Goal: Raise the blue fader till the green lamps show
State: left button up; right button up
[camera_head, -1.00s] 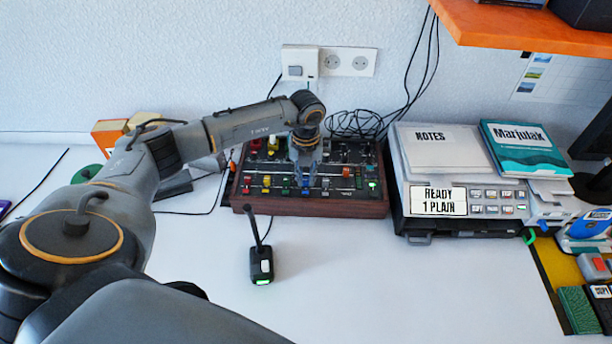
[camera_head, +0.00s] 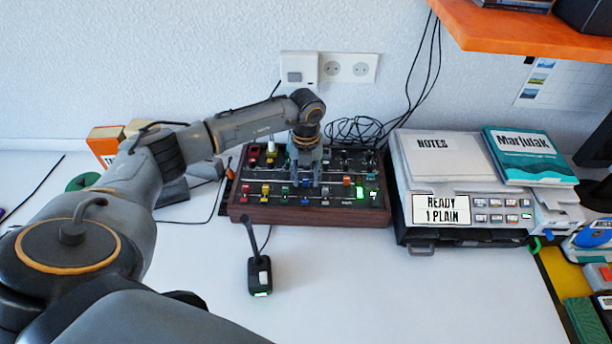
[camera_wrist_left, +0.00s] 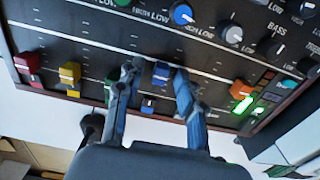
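The blue fader cap (camera_wrist_left: 160,73) sits on the dark mixer panel (camera_wrist_left: 105,45) in the left wrist view, between the fingers of my left gripper (camera_wrist_left: 159,72). The fingers stand on either side of the cap and look slightly apart from it. In the head view my left gripper (camera_head: 306,176) reaches down over the wooden-framed mixer (camera_head: 270,214), with the blue cap (camera_head: 305,182) low between its fingers. A bright green lamp (camera_wrist_left: 243,103) shows right of the fader in the wrist view; it also shows in the head view (camera_head: 360,192). My right gripper is out of view.
Red (camera_wrist_left: 28,62), yellow (camera_wrist_left: 70,73) and orange (camera_wrist_left: 240,88) caps flank the fader. Blue (camera_wrist_left: 182,14) and white (camera_wrist_left: 231,34) knobs lie above it. A small microphone (camera_head: 259,275) stands in front. A printer (camera_head: 480,210) stands right.

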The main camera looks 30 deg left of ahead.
aim_at(306, 180)
pick_arm(q)
notch_tip(306, 180, up, 12)
dwell(0.6)
dwell(0.4)
